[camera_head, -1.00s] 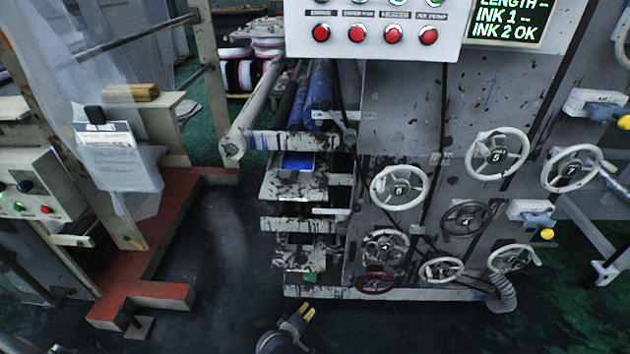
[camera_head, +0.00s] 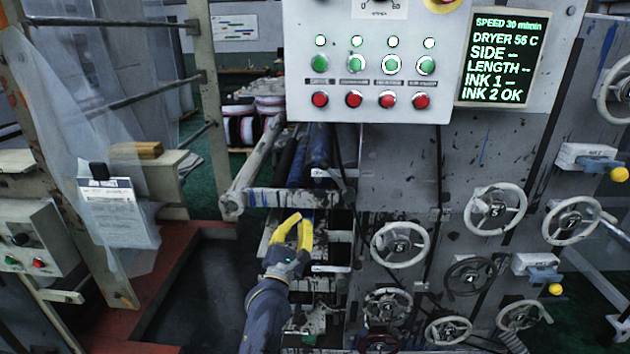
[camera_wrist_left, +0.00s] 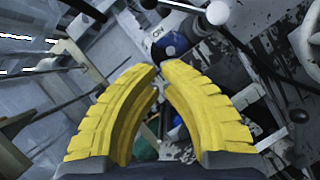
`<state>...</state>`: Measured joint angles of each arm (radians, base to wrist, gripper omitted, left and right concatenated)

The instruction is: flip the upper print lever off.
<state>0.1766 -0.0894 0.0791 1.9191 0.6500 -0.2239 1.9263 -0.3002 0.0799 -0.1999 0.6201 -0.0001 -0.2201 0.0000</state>
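My left gripper (camera_head: 302,217) is at the left side of the press, below the upper white label plate (camera_head: 322,173). Its yellow fingers curve in and their tips nearly meet, with nothing seen between them; they also show in the left wrist view (camera_wrist_left: 159,67). Beyond the tips in that view are a white ON plate (camera_wrist_left: 157,32) and a pale lever with a round white knob (camera_wrist_left: 218,12), apart from the fingers. Two yellow-knobbed levers stand at the right, an upper one (camera_head: 619,174) and a lower one (camera_head: 555,289). I cannot tell which lever is the upper print lever. My right gripper is not in view.
A control box (camera_head: 420,107) with red and green buttons overhangs the press. Several handwheels (camera_head: 400,245) project from the press face. A post and film (camera_head: 125,200) stand at the left. Dark open floor (camera_head: 205,290) lies between.

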